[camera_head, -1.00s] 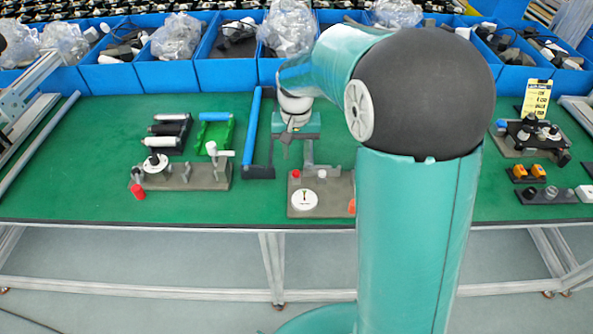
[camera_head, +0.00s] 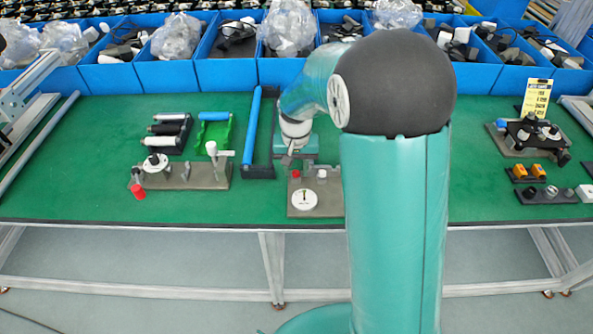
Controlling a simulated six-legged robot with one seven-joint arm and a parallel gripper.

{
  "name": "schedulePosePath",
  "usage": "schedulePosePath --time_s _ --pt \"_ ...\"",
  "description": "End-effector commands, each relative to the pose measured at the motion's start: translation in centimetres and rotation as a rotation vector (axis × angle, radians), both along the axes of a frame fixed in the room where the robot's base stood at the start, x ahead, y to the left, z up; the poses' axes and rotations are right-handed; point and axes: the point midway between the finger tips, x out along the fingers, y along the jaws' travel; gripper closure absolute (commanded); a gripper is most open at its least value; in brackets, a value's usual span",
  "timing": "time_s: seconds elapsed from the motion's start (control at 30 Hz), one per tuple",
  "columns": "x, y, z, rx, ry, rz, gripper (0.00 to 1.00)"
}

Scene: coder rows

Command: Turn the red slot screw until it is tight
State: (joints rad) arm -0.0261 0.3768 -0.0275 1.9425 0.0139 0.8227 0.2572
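A small red piece (camera_head: 296,174), probably the red slot screw, sits at the back left of a grey fixture plate (camera_head: 330,190) in the middle of the table. Its slot is too small to make out. My gripper (camera_head: 288,158) hangs just behind and above it, slightly to the left. The fingertips are tiny here, and I cannot tell whether they are open or shut, or whether they touch the red piece.
The plate also carries a white dial (camera_head: 304,199) and a white-capped post (camera_head: 322,175). My arm hides its right side. Blue bins (camera_head: 225,76) line the back.

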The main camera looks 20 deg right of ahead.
Motion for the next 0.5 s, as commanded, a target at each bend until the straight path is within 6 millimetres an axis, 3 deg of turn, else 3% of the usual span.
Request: schedulePosePath --time_s 0.07,0.23,0.37,0.5 --pt "0.00 0.01 0.02 0.000 0.000 0.000 0.67" --pt "0.00 0.01 0.03 0.000 0.000 0.000 1.00" --pt "0.01 0.02 0.03 0.000 0.000 -0.009 1.00" --pt "0.01 0.07 0.01 -0.001 -0.001 -0.133 1.00"
